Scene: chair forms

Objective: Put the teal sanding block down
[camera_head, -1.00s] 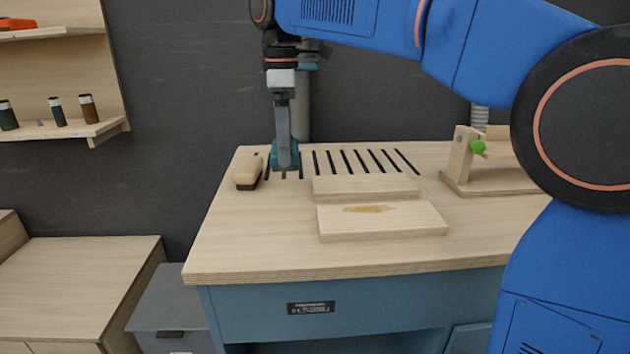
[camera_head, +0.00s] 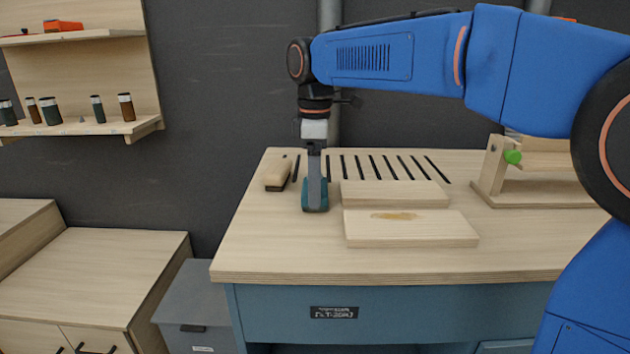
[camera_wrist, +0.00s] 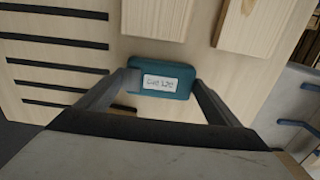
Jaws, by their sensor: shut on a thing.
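The teal sanding block (camera_head: 310,208) is between the fingers of my gripper (camera_head: 315,190), at or just above the workbench top (camera_head: 270,245). I cannot tell whether it touches the surface. In the wrist view the teal sanding block (camera_wrist: 160,78) shows a white printed label facing the camera. The fingertips of my gripper (camera_wrist: 163,80) close on its two short ends.
A wooden-handled brush or block (camera_head: 278,173) lies to the left. Two pale boards (camera_head: 410,232) lie close to the right. Dark slots (camera_head: 385,166) run along the back. A wooden fixture with a green knob (camera_head: 512,157) stands at right. The front left benchtop is clear.

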